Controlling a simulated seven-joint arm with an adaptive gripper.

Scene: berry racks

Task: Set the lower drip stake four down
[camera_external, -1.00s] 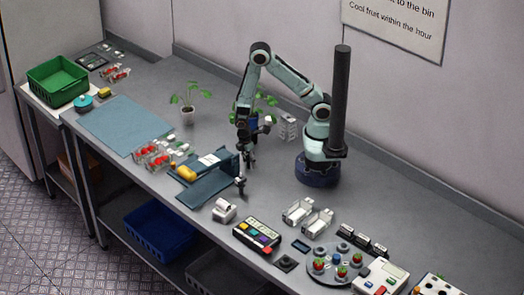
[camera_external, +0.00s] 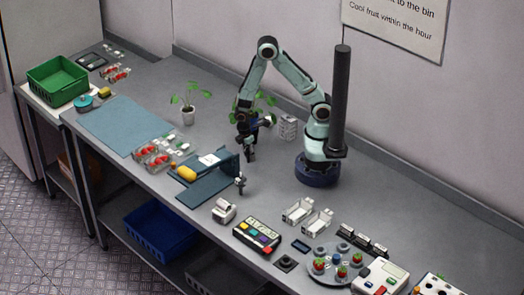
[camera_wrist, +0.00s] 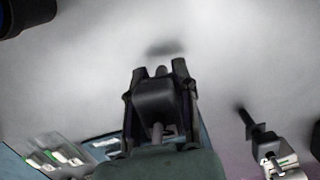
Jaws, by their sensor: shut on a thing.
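My gripper (camera_external: 249,157) hangs fingers-down above the grey bench, behind the dark blue stand. In the wrist view my gripper (camera_wrist: 162,68) is shut on a thin grey stake-like piece (camera_wrist: 158,131), mostly hidden by the fingers and the dark housing. I take it to be the drip stake; its lower end is not clear. A faint shadow lies on the bench past the fingertips. A small dark upright piece (camera_external: 240,184) stands at the right end of the dark blue stand, in front of my gripper.
The dark blue stand (camera_external: 204,190) bears a yellow piece (camera_external: 187,173). Berry punnets (camera_external: 152,156) lie to its left. A potted plant (camera_external: 188,115) stands behind, and another plant is partly hidden by my arm. A grey ribbed block (camera_external: 288,127) is close by.

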